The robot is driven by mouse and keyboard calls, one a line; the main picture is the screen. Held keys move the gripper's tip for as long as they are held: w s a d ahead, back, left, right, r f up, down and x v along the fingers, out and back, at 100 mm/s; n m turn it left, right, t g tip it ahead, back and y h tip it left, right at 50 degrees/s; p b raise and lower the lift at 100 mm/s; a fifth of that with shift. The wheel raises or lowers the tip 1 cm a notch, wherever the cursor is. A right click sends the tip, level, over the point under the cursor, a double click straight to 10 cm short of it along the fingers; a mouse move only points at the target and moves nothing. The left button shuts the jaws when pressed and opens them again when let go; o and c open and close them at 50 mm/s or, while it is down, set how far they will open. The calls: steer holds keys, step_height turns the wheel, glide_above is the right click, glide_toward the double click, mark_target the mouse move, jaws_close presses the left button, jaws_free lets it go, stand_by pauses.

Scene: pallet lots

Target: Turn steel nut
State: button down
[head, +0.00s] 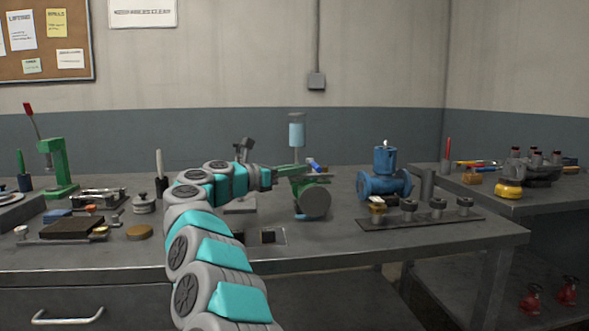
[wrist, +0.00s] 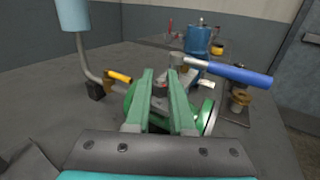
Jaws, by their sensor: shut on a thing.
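My gripper (wrist: 160,74) reaches from the left over a green machine with a round grey face (head: 314,202). Its two green fingers are shut on the small grey steel nut (wrist: 159,89) on top of the machine. The fingers hide much of the nut. In the head view my gripper (head: 301,171) hides the nut, so its turn cannot be told there.
A clear blue cylinder on a stand (head: 297,134) rises just behind my gripper. A blue pump (head: 385,180) and a rail of several fittings (head: 420,219) stand to the right. A yellow-handled part (wrist: 118,77) is close left of the fingers.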

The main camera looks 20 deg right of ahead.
steer(key=shift+m+g, duration=0.6)
steer(key=shift+g, duration=0.3)
steer(key=c, duration=0.8)
jaws_free()
steer(key=shift+a, duration=0.15)
steer(key=shift+s+a+b, duration=0.25)
steer(key=shift+a+b, duration=0.05)
steer(key=shift+a, duration=1.6)
steer(key=shift+s+a+b, duration=0.2)
steer(key=shift+a+b, duration=0.1)
steer(key=shift+a, duration=1.55)
